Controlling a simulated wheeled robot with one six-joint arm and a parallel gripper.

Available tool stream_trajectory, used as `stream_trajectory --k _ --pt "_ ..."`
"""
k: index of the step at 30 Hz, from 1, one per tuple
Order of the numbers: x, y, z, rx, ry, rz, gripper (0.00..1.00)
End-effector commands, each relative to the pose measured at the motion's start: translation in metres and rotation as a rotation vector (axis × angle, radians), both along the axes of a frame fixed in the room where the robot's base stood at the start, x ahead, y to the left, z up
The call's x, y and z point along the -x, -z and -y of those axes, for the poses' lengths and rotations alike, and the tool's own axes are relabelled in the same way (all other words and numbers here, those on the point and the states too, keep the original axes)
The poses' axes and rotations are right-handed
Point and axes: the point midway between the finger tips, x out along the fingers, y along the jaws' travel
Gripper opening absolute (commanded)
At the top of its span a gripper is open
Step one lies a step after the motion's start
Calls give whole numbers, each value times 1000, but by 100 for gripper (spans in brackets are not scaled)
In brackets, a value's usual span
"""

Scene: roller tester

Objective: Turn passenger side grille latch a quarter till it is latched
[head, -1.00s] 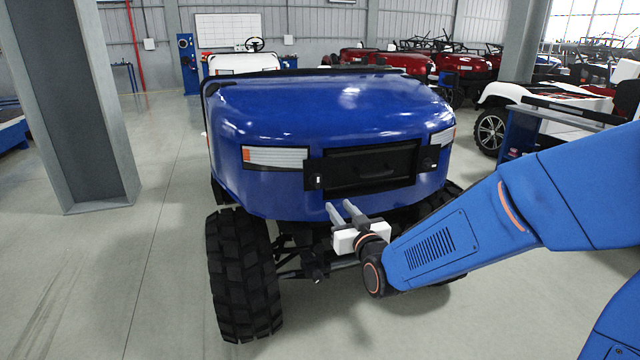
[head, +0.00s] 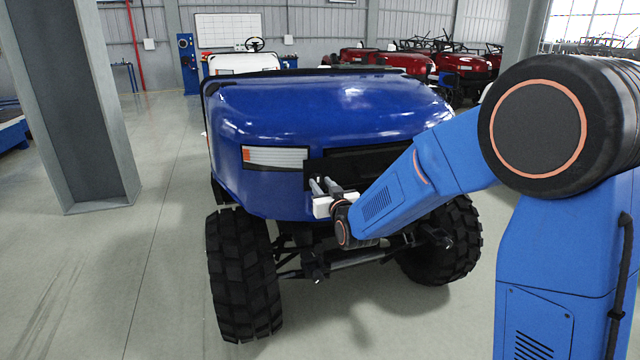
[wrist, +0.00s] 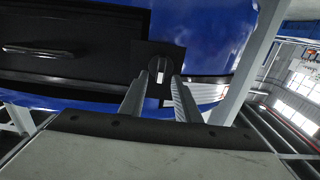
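The passenger side grille latch (wrist: 159,70) is a small knob with a pale bar on a black square plate, beside the black grille panel (wrist: 70,50). In the wrist view its bar runs roughly upright. My gripper (wrist: 160,80) is open, with its two fingers on either side of the knob in that view. I cannot tell whether they touch it. In the head view my gripper (head: 322,185) is at the left end of the grille (head: 355,162) and hides the latch. My arm covers the right part of the grille.
The blue vehicle's hood (head: 310,105) rises above the grille, with a headlight (head: 275,157) left of the latch. A front tyre (head: 243,275) stands below left. A grey pillar (head: 75,100) is at the left. Open floor lies in front.

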Motion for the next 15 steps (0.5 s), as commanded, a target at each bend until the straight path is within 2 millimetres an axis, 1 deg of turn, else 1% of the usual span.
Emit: stream_trajectory --k 3,6,15 --pt "-11 0 -3 0 0 1 30" --pt "-16 0 -5 0 0 1 30" --pt "-17 0 -6 0 0 1 30"
